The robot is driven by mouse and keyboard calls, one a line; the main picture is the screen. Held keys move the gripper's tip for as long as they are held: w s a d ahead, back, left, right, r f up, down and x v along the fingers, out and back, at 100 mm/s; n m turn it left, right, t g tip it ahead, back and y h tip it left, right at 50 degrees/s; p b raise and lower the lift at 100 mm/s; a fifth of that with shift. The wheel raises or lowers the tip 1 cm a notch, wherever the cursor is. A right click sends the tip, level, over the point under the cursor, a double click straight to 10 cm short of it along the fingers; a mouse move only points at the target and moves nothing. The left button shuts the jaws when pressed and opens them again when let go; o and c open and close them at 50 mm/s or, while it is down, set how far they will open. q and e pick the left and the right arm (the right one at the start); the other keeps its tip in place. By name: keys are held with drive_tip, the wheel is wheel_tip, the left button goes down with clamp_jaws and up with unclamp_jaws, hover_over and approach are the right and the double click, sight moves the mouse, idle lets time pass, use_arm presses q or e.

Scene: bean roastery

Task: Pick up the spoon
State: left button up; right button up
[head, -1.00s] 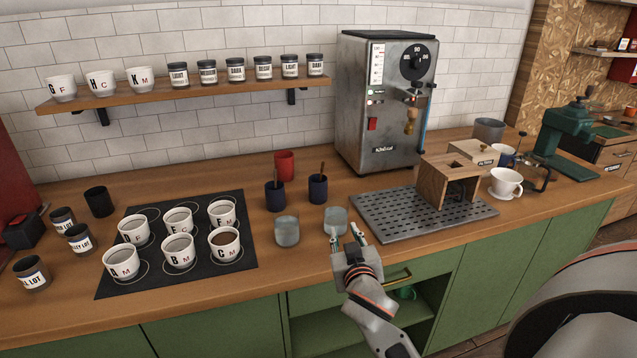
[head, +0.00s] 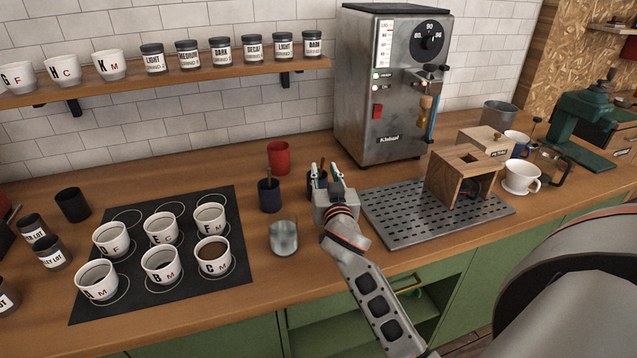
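A spoon with a brown handle (head: 323,170) stands in the right-hand dark blue cup (head: 311,180), which my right gripper partly hides. My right gripper (head: 325,168) is at this cup, its two pale fingertips apart, one on each side of the spoon handle. I cannot tell whether either finger touches it. A second dark blue cup (head: 269,197) to the left also has a brown spoon handle in it. My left gripper is not in view.
A glass cup (head: 284,239) stands left of my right arm, and a red cup (head: 279,157) behind the blue ones. A metal drip tray (head: 400,225) and the coffee machine (head: 385,120) are to the right. Several white cups stand on a black mat (head: 205,285).

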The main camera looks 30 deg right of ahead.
sight(323, 163)
drive_tip(key=x, duration=0.4)
drive_tip(key=shift+w+r+p, duration=0.1)
drive_tip(key=shift+r+p, duration=0.1)
drive_tip(key=shift+p, duration=0.15)
clamp_jaws()
